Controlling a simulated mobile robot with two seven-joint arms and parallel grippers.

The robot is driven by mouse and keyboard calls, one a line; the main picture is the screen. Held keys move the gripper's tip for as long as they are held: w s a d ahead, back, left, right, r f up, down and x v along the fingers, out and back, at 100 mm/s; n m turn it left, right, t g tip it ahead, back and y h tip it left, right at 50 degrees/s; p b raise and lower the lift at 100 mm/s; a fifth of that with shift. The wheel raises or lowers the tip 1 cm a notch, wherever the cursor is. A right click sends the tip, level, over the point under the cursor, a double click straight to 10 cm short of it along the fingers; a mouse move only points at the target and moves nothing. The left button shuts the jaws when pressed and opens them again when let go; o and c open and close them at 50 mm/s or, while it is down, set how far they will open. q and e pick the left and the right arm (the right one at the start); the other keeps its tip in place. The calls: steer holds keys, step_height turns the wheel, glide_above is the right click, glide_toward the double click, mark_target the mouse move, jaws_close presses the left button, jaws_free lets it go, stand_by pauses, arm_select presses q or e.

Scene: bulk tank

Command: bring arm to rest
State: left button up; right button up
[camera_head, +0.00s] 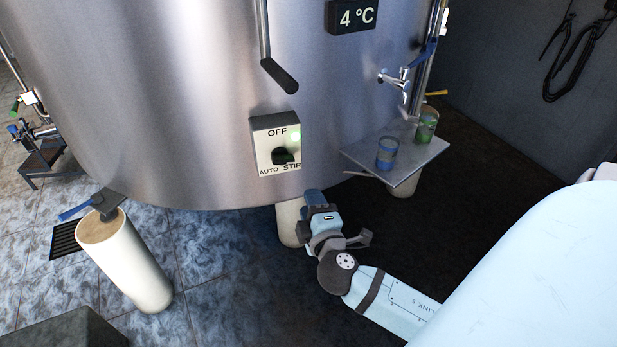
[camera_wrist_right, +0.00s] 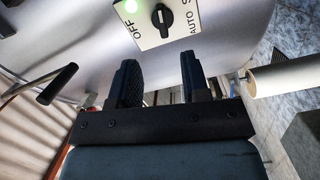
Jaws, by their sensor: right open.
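My right gripper (camera_head: 313,196) is in front of the tank's lower edge, below and a little right of the switch plate. In the right wrist view the right gripper (camera_wrist_right: 160,82) has its two dark fingers apart, with nothing between them. The white switch plate (camera_head: 263,160) is marked OFF, AUTO and STIR and has a black knob (camera_head: 283,156) and a lit green lamp. The plate also shows in the right wrist view (camera_wrist_right: 150,32), beyond the fingertips and apart from them. I cannot tell the knob's exact setting. My left gripper is out of view.
The steel tank (camera_head: 180,110) fills the back, with a black-gripped lever (camera_head: 280,76) above the switch. A shelf (camera_head: 418,158) at right bears a blue glass (camera_head: 387,153) and a green glass (camera_head: 427,125) below a tap (camera_head: 395,78). A pale post (camera_head: 130,265) stands at left.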

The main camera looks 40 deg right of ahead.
steer(key=shift+f, duration=0.1)
stand_by(0.4)
steer(key=s+a+f+m+g+y, duration=0.35)
steer(key=s+a+f+y, duration=0.2)
steer(key=a+f, duration=0.25)
steer(key=s+a+f+m+g+y, duration=0.2)
steer(key=s+a+f+m+y, duration=0.3)
steer(key=s+a+f, duration=0.15)
arm_select(q)
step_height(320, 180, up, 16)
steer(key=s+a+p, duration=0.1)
steer(key=p, duration=2.2)
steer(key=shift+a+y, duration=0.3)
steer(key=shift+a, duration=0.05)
arm_select(e)
step_height(320, 180, up, 16)
steer(key=shift+s+d, duration=0.2)
steer(key=shift+d, duration=0.25)
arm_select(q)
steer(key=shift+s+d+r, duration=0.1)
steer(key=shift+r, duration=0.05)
